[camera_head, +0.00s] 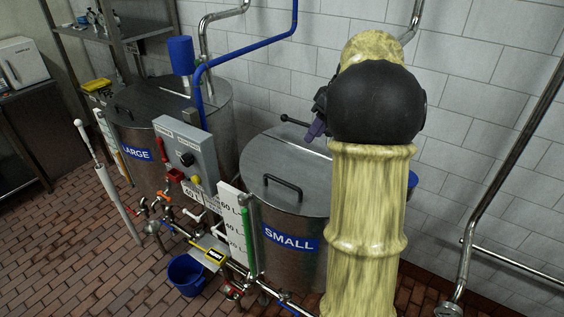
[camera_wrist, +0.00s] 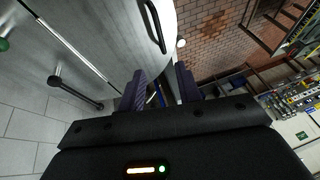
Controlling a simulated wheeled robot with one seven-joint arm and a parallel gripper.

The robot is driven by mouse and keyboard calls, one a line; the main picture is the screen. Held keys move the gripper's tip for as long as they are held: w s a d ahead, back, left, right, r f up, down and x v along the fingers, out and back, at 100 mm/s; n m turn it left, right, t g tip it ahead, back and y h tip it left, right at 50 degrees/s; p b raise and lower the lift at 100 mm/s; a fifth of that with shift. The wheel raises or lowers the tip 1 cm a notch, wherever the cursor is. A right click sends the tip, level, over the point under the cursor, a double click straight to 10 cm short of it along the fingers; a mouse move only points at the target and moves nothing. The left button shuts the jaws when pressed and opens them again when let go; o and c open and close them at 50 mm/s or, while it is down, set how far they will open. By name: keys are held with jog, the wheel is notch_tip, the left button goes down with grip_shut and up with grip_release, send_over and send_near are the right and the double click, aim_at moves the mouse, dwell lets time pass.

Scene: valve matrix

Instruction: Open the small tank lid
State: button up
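The small tank (camera_head: 285,240) stands at the centre of the head view, with a blue SMALL label on its front. Its grey lid (camera_head: 270,165) lies flat and shut, with a black bar handle (camera_head: 283,188) near the front. The lid (camera_wrist: 105,30) and its handle (camera_wrist: 155,27) also show in the wrist view. My gripper (camera_head: 317,126) is above the right rear part of the lid, apart from the handle. In the wrist view its purple fingers (camera_wrist: 160,76) are spread with nothing between them. My arm hides the tank's right side.
A black rod with a knob (camera_head: 293,120) sticks out at the lid's rear, close to my gripper. The large tank (camera_head: 150,170), a grey control box (camera_head: 187,155) and blue pipe (camera_head: 240,52) are to the left. A blue bucket (camera_head: 187,274) stands on the floor.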

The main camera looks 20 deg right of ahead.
jog(key=shift+s+d+r, duration=0.1)
jog(key=shift+s+r, duration=0.1)
jog(key=shift+f, duration=0.1)
jog(key=p+x, duration=0.4)
jog(key=x, duration=1.3)
jog(key=shift+w+f+p, duration=0.1)
jog(key=shift+f+p, duration=0.05)
jog(key=shift+p, duration=0.2)
grip_shut()
